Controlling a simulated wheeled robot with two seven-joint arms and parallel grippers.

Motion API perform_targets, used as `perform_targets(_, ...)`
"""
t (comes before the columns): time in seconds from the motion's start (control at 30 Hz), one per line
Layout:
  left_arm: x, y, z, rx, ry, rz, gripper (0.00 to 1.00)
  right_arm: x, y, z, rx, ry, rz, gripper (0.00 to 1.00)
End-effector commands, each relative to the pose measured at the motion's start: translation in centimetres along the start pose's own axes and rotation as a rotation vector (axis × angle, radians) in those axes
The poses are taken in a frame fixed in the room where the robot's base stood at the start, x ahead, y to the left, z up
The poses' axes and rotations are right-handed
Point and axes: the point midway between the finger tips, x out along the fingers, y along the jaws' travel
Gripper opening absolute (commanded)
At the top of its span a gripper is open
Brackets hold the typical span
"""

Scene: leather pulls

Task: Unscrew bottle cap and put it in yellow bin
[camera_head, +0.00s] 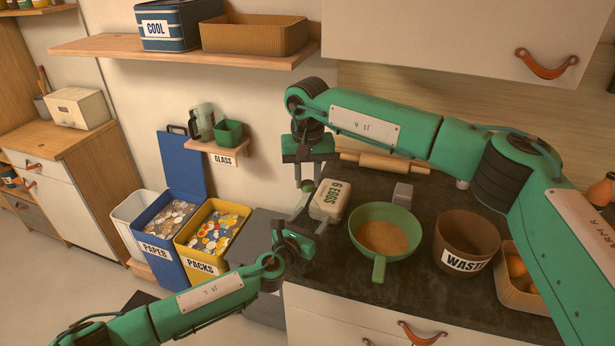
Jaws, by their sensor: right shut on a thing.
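The yellow bin (190,257), labelled PACKS, stands on the floor at the left, filled with caps and flat scraps. I see no bottle between the grippers. A brown bottle-like thing (599,192) is partly cut off at the right edge.
On the dark counter are the egg box (330,199), a green pan (380,216), a brown WASTE bin (466,238), a rolling pin (382,162) and a grey block (402,194). A blue PAPER bin (158,243) adjoins the yellow one. The GLASS shelf (215,151) hangs above.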

Motion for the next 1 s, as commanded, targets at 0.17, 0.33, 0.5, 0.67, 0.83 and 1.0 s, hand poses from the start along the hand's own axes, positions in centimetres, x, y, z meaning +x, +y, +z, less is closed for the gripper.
perform_targets(0.17,0.0,-0.1,-0.1,-0.002,0.001,-0.001,0.0,0.0,0.0,0.0,-0.001,0.0,0.0,0.0)
perform_targets(0.33,0.0,-0.1,-0.1,-0.002,0.001,-0.001,0.0,0.0,0.0,0.0,0.0,0.0,0.0,0.0)
perform_targets(0.5,0.0,-0.1,-0.1,-0.002,0.001,-0.001,0.0,-0.1,0.0,0.0,0.0,0.0,0.0,0.0)
perform_targets(0.67,0.0,-0.1,-0.1,-0.002,0.001,-0.001,0.0,-0.6,0.0,0.0,0.001,0.0,0.0,0.0)
perform_targets(0.83,0.0,0.0,-0.1,-0.002,0.001,-0.001,0.0,-1.2,0.0,0.0,0.001,0.001,0.0,0.0)
perform_targets(1.0,0.0,0.0,-0.1,-0.002,0.001,-0.001,0.0,-1.8,0.0,0.0,0.0,0.001,-0.001,0.0)
